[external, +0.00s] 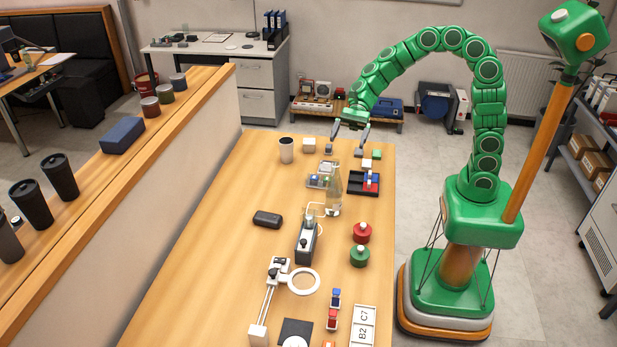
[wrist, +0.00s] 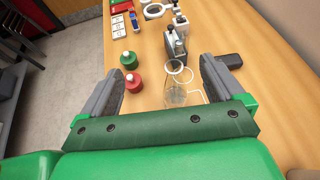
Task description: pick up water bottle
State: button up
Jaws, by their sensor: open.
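The water bottle (external: 334,192) is clear and stands upright on the wooden table, in the middle of the external view. It also shows in the wrist view as a see-through shape (wrist: 176,97) low between my fingers. My gripper (external: 348,146) is open and empty, with its fingers pointing down above the table, behind the bottle in the external view. The wrist view shows the gripper (wrist: 164,68) with its fingers spread wide on either side of the bottle. The gap between fingers and bottle is hard to judge.
A red bottle (external: 362,233) and a green bottle (external: 359,256) stand near the bottle. A grey-black device (external: 306,243) stands in front of it, with a dark case (external: 267,219) to its left. A black tray (external: 357,188) lies close on the right.

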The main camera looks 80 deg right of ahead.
jog(key=w+f+m, duration=0.1)
jog(key=w+f, duration=0.1)
send_near(334, 192)
jog(key=f, duration=0.7)
jog(key=shift+w+d+f, duration=0.1)
jog(key=shift+w+d, duration=0.1)
jog(key=shift+d, duration=0.2)
jog(key=shift+x, duration=3.85)
jog(key=shift+w, duration=0.15)
jog(key=c, duration=1.5)
jog(key=shift+r, duration=1.75)
jog(key=shift+s+d+r, duration=0.75)
jog(key=shift+s+r, duration=0.85)
jog(key=shift+s, duration=0.5)
jog(key=shift+s+d+r, duration=0.8)
jog(key=shift+s+r, duration=0.75)
jog(key=shift+s, duration=0.55)
jog(key=shift+s+d+r, duration=0.75)
jog(key=shift+s+r, duration=0.85)
jog(key=shift+s, duration=0.5)
